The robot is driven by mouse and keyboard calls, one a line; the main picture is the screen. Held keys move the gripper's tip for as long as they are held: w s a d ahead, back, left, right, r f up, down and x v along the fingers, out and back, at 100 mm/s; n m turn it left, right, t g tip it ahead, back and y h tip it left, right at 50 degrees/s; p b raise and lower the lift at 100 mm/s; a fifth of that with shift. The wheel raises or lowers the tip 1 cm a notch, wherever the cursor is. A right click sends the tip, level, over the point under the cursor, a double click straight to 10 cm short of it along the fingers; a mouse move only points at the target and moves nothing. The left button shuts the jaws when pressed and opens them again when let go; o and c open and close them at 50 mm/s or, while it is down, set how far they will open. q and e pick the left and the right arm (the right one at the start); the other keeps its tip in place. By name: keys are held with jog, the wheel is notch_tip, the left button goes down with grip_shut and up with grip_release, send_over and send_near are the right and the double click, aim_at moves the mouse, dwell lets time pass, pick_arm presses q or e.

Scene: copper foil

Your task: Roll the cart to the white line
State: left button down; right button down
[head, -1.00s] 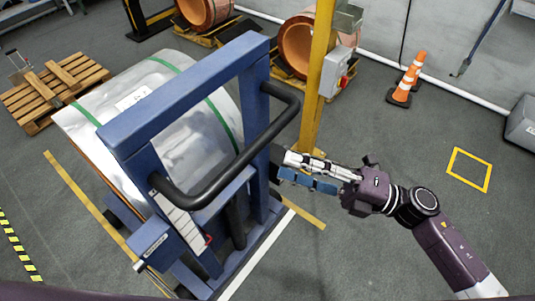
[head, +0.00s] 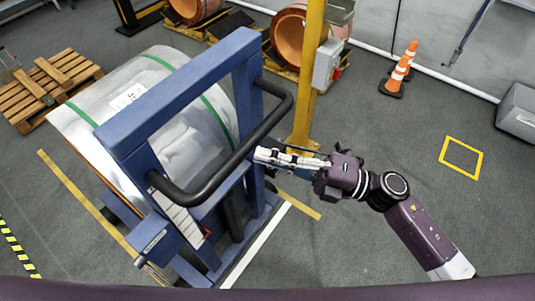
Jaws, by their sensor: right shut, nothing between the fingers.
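The blue cart (head: 177,96) stands left of centre in the head view, carrying a large wrapped roll (head: 165,112) with green straps. Its black push handle (head: 225,162) faces me. A white line (head: 257,244) lies on the floor along the cart's near right side, partly hidden by the frame. My right gripper (head: 262,156) is shut and empty, its fingertips at the right part of the handle; I cannot tell whether they touch it. My left gripper is not in view.
A yellow post (head: 309,75) with a grey switch box (head: 327,65) stands behind my right gripper. Orange cones (head: 397,72) stand further right. A wooden pallet (head: 62,82) lies at the left, copper coils (head: 288,38) at the back. The floor at right, around a yellow square (head: 461,157), is clear.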

jog(key=c, duration=2.7)
grip_release()
jog(key=o, duration=1)
jog(key=shift+c, duration=0.2)
jog(key=v, duration=1.2)
